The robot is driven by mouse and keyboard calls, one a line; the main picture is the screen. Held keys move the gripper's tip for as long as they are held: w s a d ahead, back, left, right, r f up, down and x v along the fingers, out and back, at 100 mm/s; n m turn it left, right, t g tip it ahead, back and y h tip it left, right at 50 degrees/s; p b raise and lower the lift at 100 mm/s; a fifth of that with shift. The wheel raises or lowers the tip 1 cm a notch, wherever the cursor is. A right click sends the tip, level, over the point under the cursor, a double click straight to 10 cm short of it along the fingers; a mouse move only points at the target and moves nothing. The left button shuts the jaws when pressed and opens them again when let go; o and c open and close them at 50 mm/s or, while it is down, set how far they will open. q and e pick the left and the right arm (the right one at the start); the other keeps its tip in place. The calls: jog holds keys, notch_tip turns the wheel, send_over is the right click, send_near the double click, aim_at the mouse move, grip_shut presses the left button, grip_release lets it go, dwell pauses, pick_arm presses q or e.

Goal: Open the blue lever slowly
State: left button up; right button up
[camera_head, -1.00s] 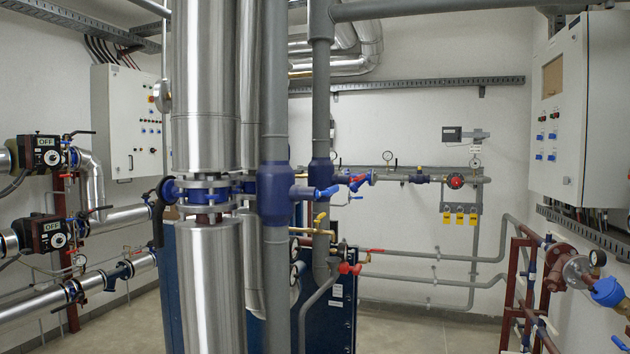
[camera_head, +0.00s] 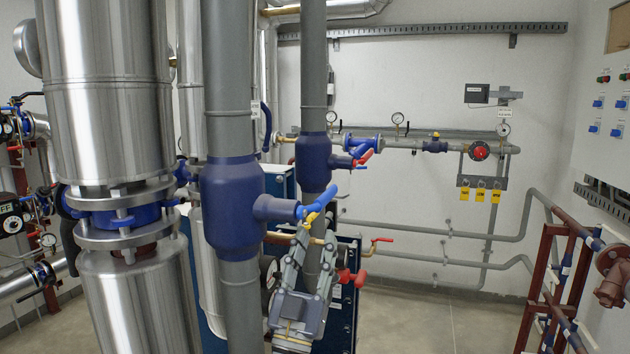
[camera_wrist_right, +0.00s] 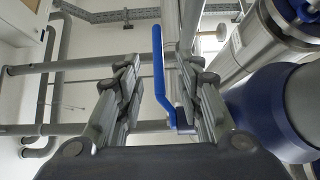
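In the right wrist view the blue lever (camera_wrist_right: 158,70) appears upright between the open fingers, nearer the right one, with a gap on each side. I cannot tell whether the fingertips reach around it in depth. My left gripper is not in view.
A second blue valve (camera_head: 314,160) with red and blue handles stands behind. Shiny insulated pipes (camera_head: 112,100) fill the left. A red-handled valve (camera_head: 350,277) is close beside my right gripper. The floor (camera_head: 430,320) at right is clear up to a dark red frame (camera_head: 545,280).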

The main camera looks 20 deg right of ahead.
aim_at(327, 190)
jog(key=r+p, duration=0.1)
jog(key=r, duration=0.1)
jog(key=w+d+r, duration=0.1)
jog(key=w+d+r+p, duration=0.1)
jog(key=r, duration=0.1)
jog(key=shift+w+r+p, duration=0.2)
jog(key=shift+r+p, duration=0.15)
jog(key=p+x, duration=0.1)
jog(key=x, duration=0.2)
jog(key=shift+w+d+f, duration=0.1)
jog(key=shift+w+f, duration=0.05)
jog(key=shift+f, duration=0.1)
jog(key=shift+x, duration=0.8)
jog(key=shift+w+f, duration=0.1)
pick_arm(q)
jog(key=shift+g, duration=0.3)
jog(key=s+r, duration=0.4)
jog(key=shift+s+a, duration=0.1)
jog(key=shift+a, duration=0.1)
pick_arm(e)
grip_shut()
